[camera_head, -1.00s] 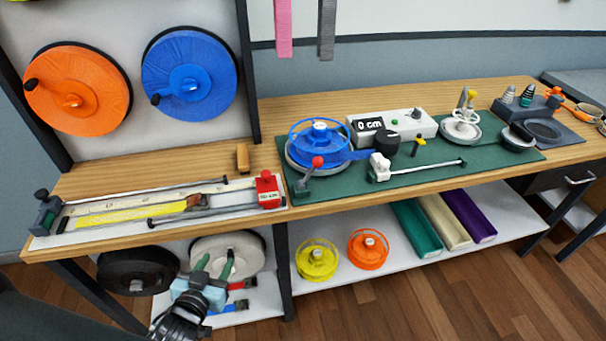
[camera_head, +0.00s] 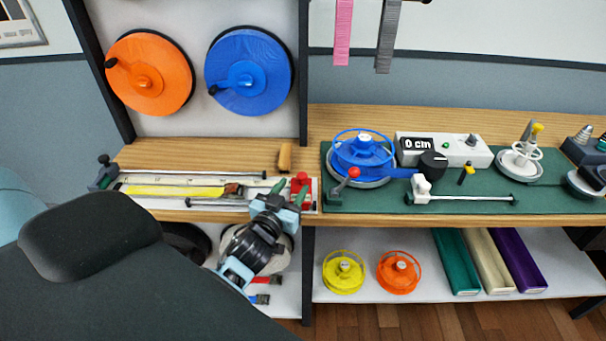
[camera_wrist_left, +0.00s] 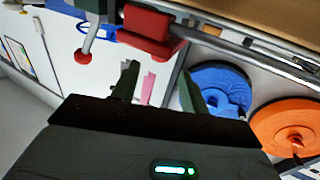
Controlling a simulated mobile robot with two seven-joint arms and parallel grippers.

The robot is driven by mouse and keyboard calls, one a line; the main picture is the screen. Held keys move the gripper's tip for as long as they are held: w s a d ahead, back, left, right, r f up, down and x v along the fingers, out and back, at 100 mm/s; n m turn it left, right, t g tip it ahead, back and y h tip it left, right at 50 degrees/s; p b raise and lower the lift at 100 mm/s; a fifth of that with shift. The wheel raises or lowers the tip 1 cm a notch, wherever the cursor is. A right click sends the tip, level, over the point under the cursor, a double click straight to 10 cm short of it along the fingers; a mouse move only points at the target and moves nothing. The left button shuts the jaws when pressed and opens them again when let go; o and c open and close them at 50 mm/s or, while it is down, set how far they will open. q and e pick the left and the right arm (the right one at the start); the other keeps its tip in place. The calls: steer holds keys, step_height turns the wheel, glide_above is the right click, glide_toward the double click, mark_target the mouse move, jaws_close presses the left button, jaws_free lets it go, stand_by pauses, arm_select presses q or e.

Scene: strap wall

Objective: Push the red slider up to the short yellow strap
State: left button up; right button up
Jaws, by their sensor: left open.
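The red slider (camera_head: 302,182) is at the right end of the measuring board (camera_head: 140,202) on the bench. It also shows in the left wrist view (camera_wrist_left: 150,26), just beyond the fingertips. The short yellow strap (camera_head: 172,191) lies flat on the board to the left, with a clear gap between its right end and the slider. My left gripper (camera_head: 289,190) is open and empty at the board's front right, its fingers overlapping the slider's left side in the head view. In the left wrist view the fingers (camera_wrist_left: 157,80) are apart; contact with the slider cannot be told. My right gripper is not in view.
Metal rods (camera_head: 200,174) run along the board. A small wooden block (camera_head: 285,157) stands behind it. The green mat (camera_head: 470,200) with the blue reel (camera_head: 362,150) and a red-knobbed lever (camera_head: 353,172) is close on the right. Orange (camera_head: 150,75) and blue (camera_head: 248,72) spools hang behind.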

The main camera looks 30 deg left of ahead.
mark_target(300, 178)
arm_select(q)
steer(key=w, duration=0.4)
steer(key=w+a, duration=0.1)
steer(key=w, duration=0.1)
steer(key=shift+w, duration=0.2)
steer(key=shift+c, duration=0.4)
jaws_close()
